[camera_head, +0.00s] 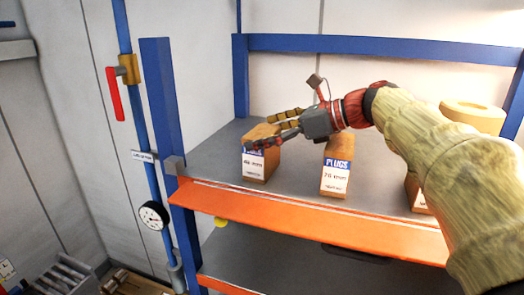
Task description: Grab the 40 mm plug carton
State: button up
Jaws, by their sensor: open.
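The 40 mm plug carton (257,169) is a small brown box with a white and blue label. It stands upright at the left of the upper shelf, near the front edge. Its label reads "40 mm", and the top of the label is partly covered by a finger. My gripper (262,133) reaches in from the right, with its fingers pointing left at the top of this carton. The fingers are apart, one nearer the front and one further back. I cannot tell whether they touch the carton.
A 76 mm plugs carton (336,166) stands to the right on the same shelf. Another carton (417,194) is partly hidden behind my arm. A tan roll (472,115) sits at the right. An orange beam (300,218) edges the shelf; a blue post (168,130) stands left.

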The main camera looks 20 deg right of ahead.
jog(key=c, duration=1.4)
